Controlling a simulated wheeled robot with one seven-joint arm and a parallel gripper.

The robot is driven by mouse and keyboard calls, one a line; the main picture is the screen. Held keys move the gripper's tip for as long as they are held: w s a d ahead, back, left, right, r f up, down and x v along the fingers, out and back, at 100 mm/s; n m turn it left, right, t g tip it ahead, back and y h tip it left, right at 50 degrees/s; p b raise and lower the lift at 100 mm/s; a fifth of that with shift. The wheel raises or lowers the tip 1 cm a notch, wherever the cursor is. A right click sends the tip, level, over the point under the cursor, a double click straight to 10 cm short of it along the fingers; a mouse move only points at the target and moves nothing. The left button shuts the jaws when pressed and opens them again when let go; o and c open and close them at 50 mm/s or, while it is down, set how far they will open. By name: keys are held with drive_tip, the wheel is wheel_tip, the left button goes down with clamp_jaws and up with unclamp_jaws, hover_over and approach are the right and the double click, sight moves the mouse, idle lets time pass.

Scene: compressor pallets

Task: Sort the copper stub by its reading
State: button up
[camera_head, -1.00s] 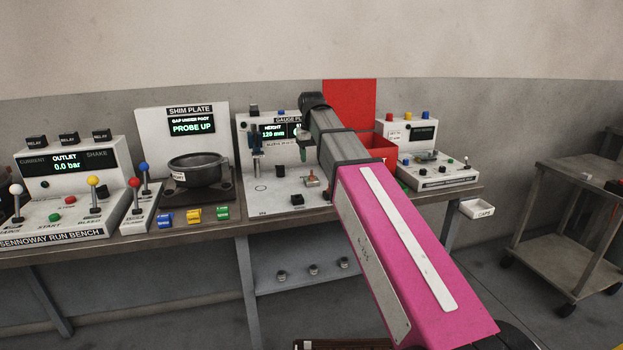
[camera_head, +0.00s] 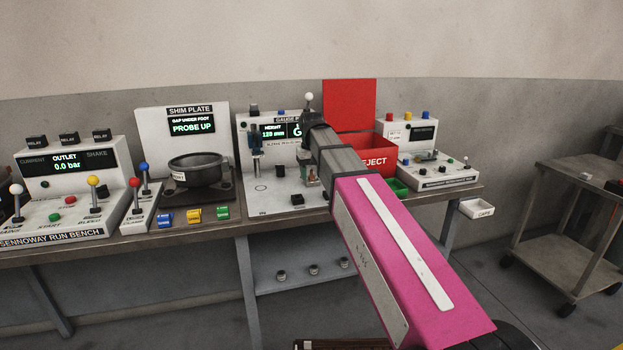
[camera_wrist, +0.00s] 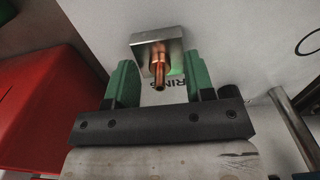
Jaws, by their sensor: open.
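The copper stub (camera_wrist: 160,72) sticks out of a small silver metal block (camera_wrist: 158,50) in the wrist view. My gripper (camera_wrist: 160,78) is open, with one green finger on each side of the stub and gaps visible between. In the head view my arm and gripper cover the stub, so I cannot make it out there.
A post with a blue part (camera_head: 255,140) and a small black block (camera_head: 297,198) stand on the gauge plate. The shim plate's dark bowl (camera_head: 198,168) is to the left. A white console (camera_head: 438,178) stands right. A white CAPS tray (camera_head: 477,208) hangs at the bench's right end.

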idle(0.7)
clamp_jaws()
drive_tip(key=shift+r, duration=0.15)
drive_tip(key=shift+r, duration=2.85)
